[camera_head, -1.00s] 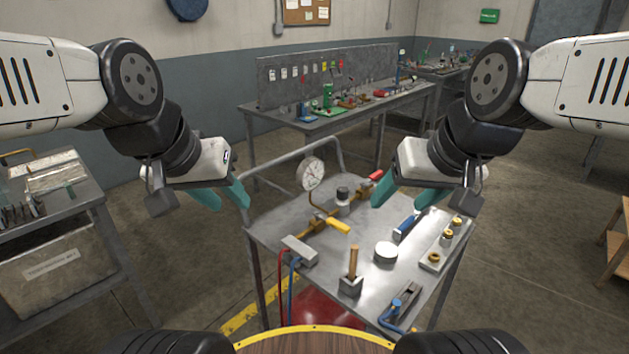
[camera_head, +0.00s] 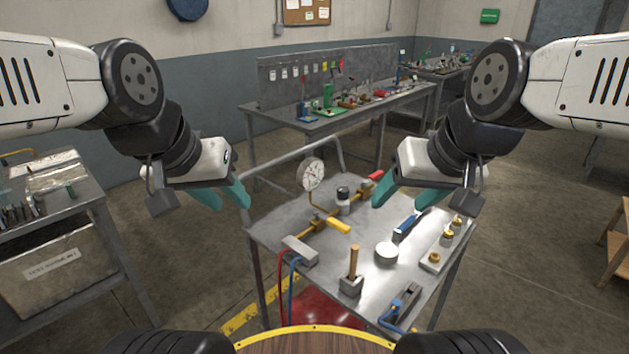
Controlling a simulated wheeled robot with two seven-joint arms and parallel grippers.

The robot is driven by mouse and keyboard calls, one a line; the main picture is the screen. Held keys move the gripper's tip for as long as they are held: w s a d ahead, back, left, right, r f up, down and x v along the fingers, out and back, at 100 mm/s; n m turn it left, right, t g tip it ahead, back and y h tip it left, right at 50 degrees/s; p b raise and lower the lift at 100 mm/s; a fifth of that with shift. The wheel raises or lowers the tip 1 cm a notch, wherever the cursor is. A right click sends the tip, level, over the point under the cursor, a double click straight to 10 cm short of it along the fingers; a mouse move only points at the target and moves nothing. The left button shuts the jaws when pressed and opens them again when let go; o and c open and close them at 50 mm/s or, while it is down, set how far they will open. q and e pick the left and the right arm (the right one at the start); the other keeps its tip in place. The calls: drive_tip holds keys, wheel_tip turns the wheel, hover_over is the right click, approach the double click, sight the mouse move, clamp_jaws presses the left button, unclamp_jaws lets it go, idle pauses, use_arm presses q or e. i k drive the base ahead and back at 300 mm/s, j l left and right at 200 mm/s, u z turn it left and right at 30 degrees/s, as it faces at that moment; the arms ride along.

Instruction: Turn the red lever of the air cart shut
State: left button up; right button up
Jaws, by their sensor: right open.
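The air cart (camera_head: 290,217) stands in front of me with a grey metal top. A brass pipe with a round pressure gauge (camera_head: 311,174) runs across its back left part. The red lever (camera_head: 375,176) sits at the far end of this pipe, close to my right gripper. A yellow lever (camera_head: 339,226) sits nearer on the same pipe. My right gripper (camera_head: 397,201) is open and empty above the cart's right side, apart from the red lever. My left gripper (camera_head: 232,200) has two teal fingers spread apart, empty, left of the cart.
On the cart top are a wooden-handled tool in a block (camera_head: 352,275), a white round tin (camera_head: 386,253), a blue-handled tool (camera_head: 405,228) and a tray of brass fittings (camera_head: 441,246). A workbench (camera_head: 345,118) stands behind. A grey side cart (camera_head: 75,225) is at left.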

sight(375, 176)
drive_tip(key=j, duration=0.4)
drive_tip(key=i+j, duration=0.25)
drive_tip(key=i+j+z, duration=0.15)
drive_tip(key=j, duration=0.25)
drive_tip(key=i, duration=0.4)
